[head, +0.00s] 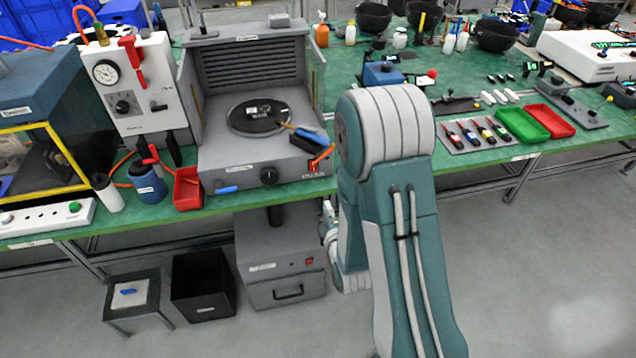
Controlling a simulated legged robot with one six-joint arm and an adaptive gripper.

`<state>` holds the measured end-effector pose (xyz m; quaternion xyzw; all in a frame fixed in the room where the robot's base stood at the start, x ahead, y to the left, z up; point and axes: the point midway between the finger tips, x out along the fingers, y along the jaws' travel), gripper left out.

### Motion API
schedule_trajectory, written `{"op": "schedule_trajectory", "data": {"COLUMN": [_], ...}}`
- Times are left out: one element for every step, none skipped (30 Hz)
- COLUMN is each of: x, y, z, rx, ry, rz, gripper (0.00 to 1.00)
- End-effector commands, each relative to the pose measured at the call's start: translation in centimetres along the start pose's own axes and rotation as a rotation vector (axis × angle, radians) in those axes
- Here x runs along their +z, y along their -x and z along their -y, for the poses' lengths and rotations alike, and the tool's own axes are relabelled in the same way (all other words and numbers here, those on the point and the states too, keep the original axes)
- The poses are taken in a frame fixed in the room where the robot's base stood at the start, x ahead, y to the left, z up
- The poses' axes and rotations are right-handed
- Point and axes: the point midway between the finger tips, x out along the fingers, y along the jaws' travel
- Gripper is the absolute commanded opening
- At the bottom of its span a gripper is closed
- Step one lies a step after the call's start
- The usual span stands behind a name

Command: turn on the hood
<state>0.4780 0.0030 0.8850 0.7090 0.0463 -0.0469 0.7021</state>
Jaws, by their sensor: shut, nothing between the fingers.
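The hood (216,104) is a grey open-fronted box with a slatted back, standing on the green bench left of my arm. A dark round plate (258,117) lies inside it. Its front panel has a black knob (269,176) and, at the right end, a small red switch (314,167); I cannot tell the switch's position. My gripper (328,212) shows only as a small pale part left of my arm, below the hood's right front corner. It looks shut and empty, apart from the switch. My arm hides some of the bench right of the hood.
A grey unit (282,262) with a red switch stands under the bench, beside a black bin (203,285) and a stool (132,299). A red bin (187,188) and blue jar (147,182) stand left of the hood. An orange-handled tool (322,157) lies near the hood's switch. The right floor is clear.

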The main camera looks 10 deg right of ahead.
Motion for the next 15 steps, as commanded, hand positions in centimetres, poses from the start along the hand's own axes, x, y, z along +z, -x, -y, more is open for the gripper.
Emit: {"op": "schedule_trajectory", "data": {"x": [0.0,0.0,0.0,0.0,0.0,0.0,0.0,0.0,0.0,0.0,0.0,0.0,0.0,0.0,0.0], "y": [0.05,0.07,0.08,0.08,0.08,0.08,0.08,0.08,0.08,0.07,0.04,-0.06,-0.21,-0.42,-0.83], "z": [0.12,0.14,0.14,0.13,0.12,0.1,0.1,0.1,0.1,0.09,0.09,0.09,0.09,0.08,0.07], "rx": [0.005,0.007,0.009,0.01,0.01,0.01,0.01,0.01,0.01,0.01,0.01,0.01,0.01,0.01,0.011], "ry": [0.007,0.011,0.013,0.014,0.014,0.013,0.013,0.013,0.012,0.012,0.012,0.012,0.012,0.011,0.011], "rz": [0.0,0.0,0.0,0.0,0.0,0.0,0.0,0.0,0.0,0.0,0.0,0.0,0.0,0.0,0.0], "gripper": [0.0,0.0,0.0,0.0,0.0,0.0,0.0,0.0,0.0,0.0,0.0,0.0,0.0,0.0,0.0]}}
